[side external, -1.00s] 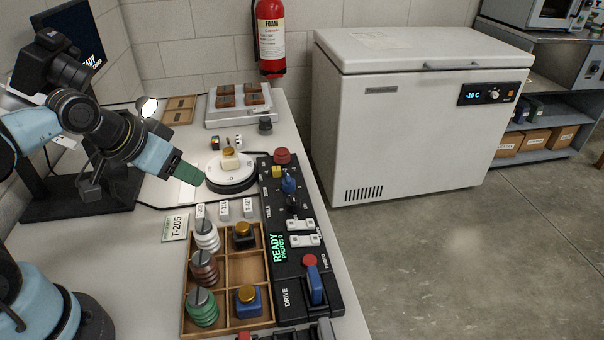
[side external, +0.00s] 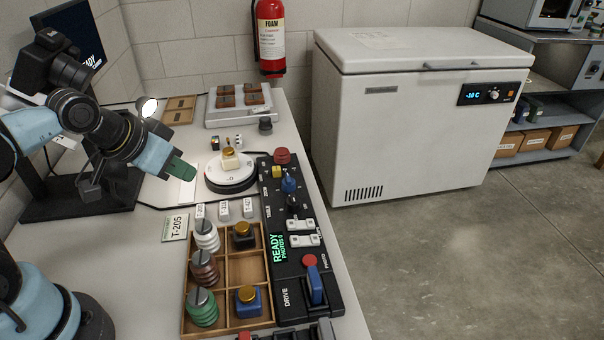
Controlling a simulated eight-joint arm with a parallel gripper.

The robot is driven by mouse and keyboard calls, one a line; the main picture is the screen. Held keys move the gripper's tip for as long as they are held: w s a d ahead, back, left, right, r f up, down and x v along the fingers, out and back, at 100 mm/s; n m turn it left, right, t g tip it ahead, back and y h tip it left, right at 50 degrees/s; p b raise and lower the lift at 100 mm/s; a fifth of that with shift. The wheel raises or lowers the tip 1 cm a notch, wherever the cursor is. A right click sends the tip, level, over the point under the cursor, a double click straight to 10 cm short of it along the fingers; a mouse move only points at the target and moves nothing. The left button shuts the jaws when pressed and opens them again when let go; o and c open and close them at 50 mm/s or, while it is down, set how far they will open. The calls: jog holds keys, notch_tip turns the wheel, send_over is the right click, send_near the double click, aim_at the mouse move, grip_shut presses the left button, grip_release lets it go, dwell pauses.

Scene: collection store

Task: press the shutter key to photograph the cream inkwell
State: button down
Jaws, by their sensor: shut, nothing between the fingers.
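The cream inkwell (side external: 230,163) with a gold cap stands upright on the round white turntable (side external: 217,181). My gripper (side external: 187,170), with green fingers, is shut and empty. It is in the air just left of the turntable, apart from the inkwell. The black control panel (side external: 283,275) runs along the right of the bench. A red round button (side external: 309,261) sits by a "PHOTO" label near its front end; I cannot read whether it is the shutter key. The panel's green display (side external: 278,248) reads "READY" and a photo count that looks like 0.
A wooden tray (side external: 226,292) holds stacked discs and two more inkwells. A blue lever (side external: 315,287), white switches (side external: 303,232), a blue knob (side external: 289,184) and a red mushroom button (side external: 282,155) stand up from the panel. A black camera (side external: 52,70) is at upper left.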

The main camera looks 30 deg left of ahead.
jog(key=shift+w+d, duration=0.1)
dwell(0.8)
jog(key=n+h, duration=0.2)
jog(key=h, duration=0.3)
send_over(304, 260)
jog(key=shift+f, duration=0.25)
jog(key=shift+t, duration=0.3)
jog(key=shift+f, duration=4.4)
jog(key=shift+f, duration=0.4)
